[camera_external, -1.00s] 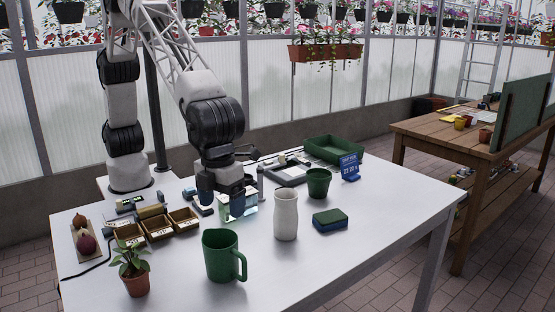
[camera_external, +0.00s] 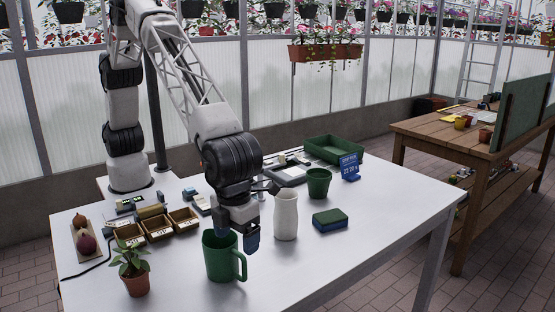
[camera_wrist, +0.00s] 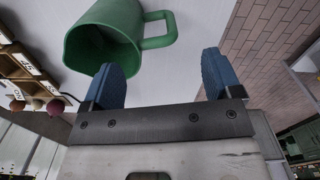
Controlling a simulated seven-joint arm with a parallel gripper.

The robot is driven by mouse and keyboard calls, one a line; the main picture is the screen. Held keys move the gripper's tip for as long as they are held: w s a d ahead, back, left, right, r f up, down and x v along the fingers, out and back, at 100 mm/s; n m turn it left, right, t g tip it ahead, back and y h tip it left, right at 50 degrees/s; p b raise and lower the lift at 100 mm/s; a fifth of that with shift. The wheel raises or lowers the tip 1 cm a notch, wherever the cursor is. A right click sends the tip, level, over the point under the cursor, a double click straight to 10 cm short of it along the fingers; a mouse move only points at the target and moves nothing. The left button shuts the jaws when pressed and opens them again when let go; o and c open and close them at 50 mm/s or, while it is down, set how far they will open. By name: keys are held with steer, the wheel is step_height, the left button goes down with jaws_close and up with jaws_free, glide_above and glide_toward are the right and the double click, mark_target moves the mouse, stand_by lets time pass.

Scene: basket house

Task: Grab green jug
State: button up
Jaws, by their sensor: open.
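The green jug (camera_external: 219,260) stands upright near the front of the white table, its handle to the right. In the wrist view the jug (camera_wrist: 108,32) is beyond the fingertips, with its open mouth toward me and its handle (camera_wrist: 158,30) pointing right. My gripper (camera_external: 238,238) is just above and behind the jug's rim on the handle side. In the wrist view my gripper (camera_wrist: 163,75) has its two blue fingers wide apart with nothing between them. The jug's body lies mostly left of the gap. I cannot tell whether a finger touches it.
A white vase (camera_external: 286,216) stands close right of my gripper. A potted plant (camera_external: 135,280) and small wooden boxes (camera_external: 158,228) are left of the jug. A sponge (camera_external: 330,219), a green pot (camera_external: 318,183) and a green tray (camera_external: 334,149) lie farther right. The front right tabletop is clear.

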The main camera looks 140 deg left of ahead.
mark_target(238, 257)
steer(key=shift+f, duration=0.75)
steer(key=shift+f, duration=0.1)
steer(key=shift+s+a+f, duration=0.1)
steer(key=shift+f, duration=1.15)
steer(key=shift+s+a+f, duration=0.1)
steer(key=shift+f, duration=1.15)
steer(key=shift+c, duration=0.3)
steer(key=c, duration=1.2)
